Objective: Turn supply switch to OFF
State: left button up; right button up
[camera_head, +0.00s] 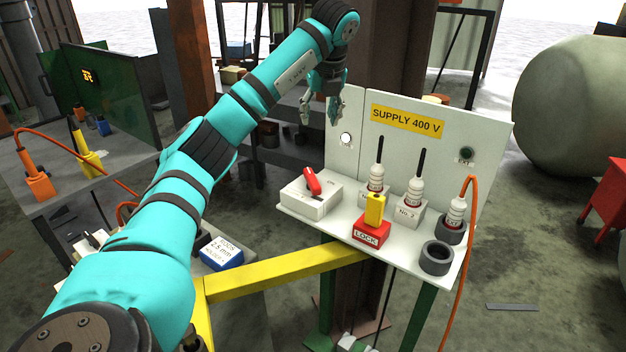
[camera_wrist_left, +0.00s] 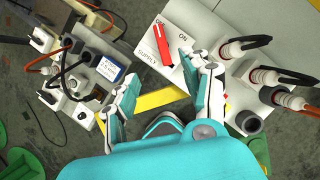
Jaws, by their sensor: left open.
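The supply switch is a white box with a red lever handle (camera_head: 313,182) at the left end of the panel's shelf. In the left wrist view the red handle (camera_wrist_left: 163,44) lies near the top middle, beside "ON" and "SUPPLY" lettering on the white box (camera_wrist_left: 146,52). My left gripper (camera_head: 321,112) is open and empty, above and behind the switch in the head view. In the left wrist view its two fingers (camera_wrist_left: 161,85) are spread below the handle, apart from it. My right gripper is out of view.
The back panel (camera_head: 420,130) reads "SUPPLY 400 V". White plugs (camera_head: 414,193), a red LOCK block (camera_head: 370,232) with a yellow top, and a dark ring (camera_head: 436,258) stand right of the switch. An orange cable (camera_head: 465,270) hangs at the right. A yellow beam (camera_head: 285,272) runs below.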

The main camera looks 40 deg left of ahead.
pick_arm(q)
notch_tip(320, 180, down, 5)
jog(key=b, duration=0.4)
jog(key=p, duration=0.1)
send_near(312, 177)
jog(key=p+x, duration=0.2)
jog(key=x, duration=0.7)
jog(key=shift+d, duration=0.1)
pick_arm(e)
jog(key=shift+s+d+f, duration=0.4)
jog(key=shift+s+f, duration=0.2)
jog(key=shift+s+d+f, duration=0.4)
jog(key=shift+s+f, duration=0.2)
pick_arm(q)
jog(key=c, duration=0.8)
grip_shut()
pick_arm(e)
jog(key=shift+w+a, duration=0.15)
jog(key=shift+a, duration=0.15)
